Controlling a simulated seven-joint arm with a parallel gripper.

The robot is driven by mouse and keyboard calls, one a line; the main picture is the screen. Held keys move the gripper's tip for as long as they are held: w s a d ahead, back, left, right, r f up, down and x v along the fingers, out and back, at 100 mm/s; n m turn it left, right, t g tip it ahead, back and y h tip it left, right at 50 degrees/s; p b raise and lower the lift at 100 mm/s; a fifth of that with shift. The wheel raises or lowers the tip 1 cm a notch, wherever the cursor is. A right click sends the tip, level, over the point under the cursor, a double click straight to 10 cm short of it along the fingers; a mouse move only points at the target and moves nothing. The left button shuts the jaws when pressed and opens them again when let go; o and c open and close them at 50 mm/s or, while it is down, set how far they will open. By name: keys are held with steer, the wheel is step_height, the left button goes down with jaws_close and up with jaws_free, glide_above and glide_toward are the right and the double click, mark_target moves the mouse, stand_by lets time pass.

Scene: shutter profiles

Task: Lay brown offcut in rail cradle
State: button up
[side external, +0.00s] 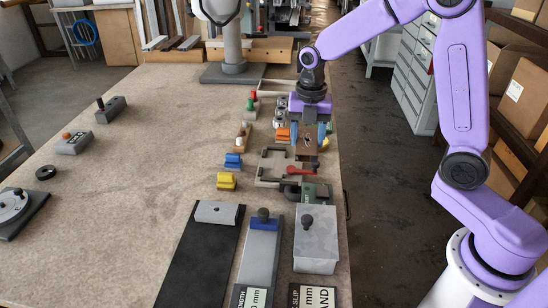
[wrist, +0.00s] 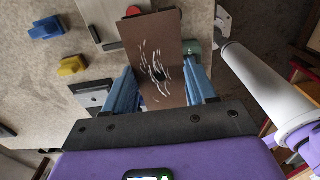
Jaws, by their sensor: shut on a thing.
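My gripper (side external: 308,132) is at the right side of the bench, pointing down. Its blue fingers (wrist: 163,84) are shut on the brown offcut (wrist: 152,50), a flat rectangular brown piece with white scratch marks and a dark spot. The offcut also shows below my gripper in the side view (side external: 307,154). What looks like the rail cradle, a low pale frame with dark corner pieces (side external: 265,169), lies just in front and to the left of the offcut. The offcut and gripper hide part of it in the wrist view. I cannot tell whether the offcut touches it.
A red-handled clamp (side external: 300,171) lies by the frame. A blue block (side external: 233,161) and a yellow block (side external: 227,181) sit to its left. A green block (side external: 317,192) and a grey box with a knob (side external: 315,240) stand nearer the front. The bench's middle is clear.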

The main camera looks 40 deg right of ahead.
steer(key=w+f, duration=0.3)
steer(key=w, duration=0.4)
glide_above(274, 164)
step_height(274, 164, down, 5)
steer(key=shift+s+f, duration=0.15)
steer(key=shift+f, duration=1.75)
steer(key=shift+f, duration=0.15)
steer(key=o, duration=0.8)
